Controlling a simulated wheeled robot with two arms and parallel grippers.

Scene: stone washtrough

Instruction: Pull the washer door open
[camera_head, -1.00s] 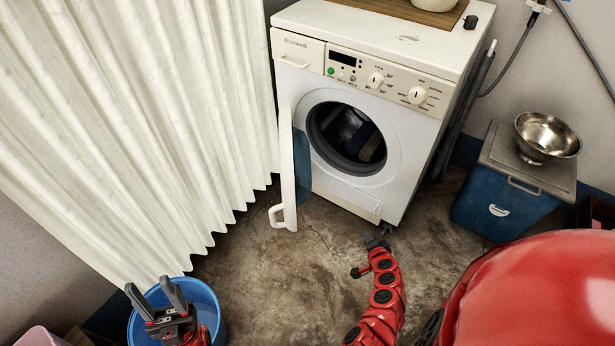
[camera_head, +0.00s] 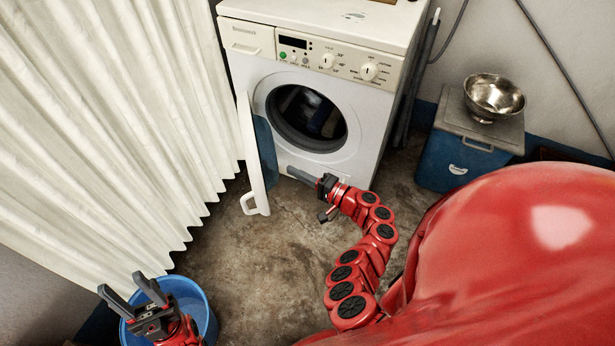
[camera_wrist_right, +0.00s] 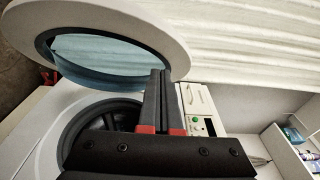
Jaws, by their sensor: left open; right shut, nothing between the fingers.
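The washer (camera_head: 345,88) stands against the back wall with its round opening (camera_head: 300,118) uncovered. Its door (camera_head: 247,140) stands swung well out on the left side, nearly edge-on in the head view, with a white handle (camera_head: 250,205) low on it. In the right wrist view the door's white ring and bluish glass (camera_wrist_right: 110,50) fill the upper left. My right gripper (camera_head: 291,171) is shut and empty, its fingers pointing left toward the door's inner side. Whether they touch it, I cannot tell. My left gripper (camera_head: 121,283) is open and empty at lower left, over the blue bucket.
A pale pleated curtain (camera_head: 110,110) hangs close left of the door. The blue bucket (camera_head: 203,308) stands at lower left. A blue box (camera_head: 455,160) with a metal bowl (camera_head: 494,96) on top stands right of the washer. The concrete floor (camera_head: 240,260) in front is clear.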

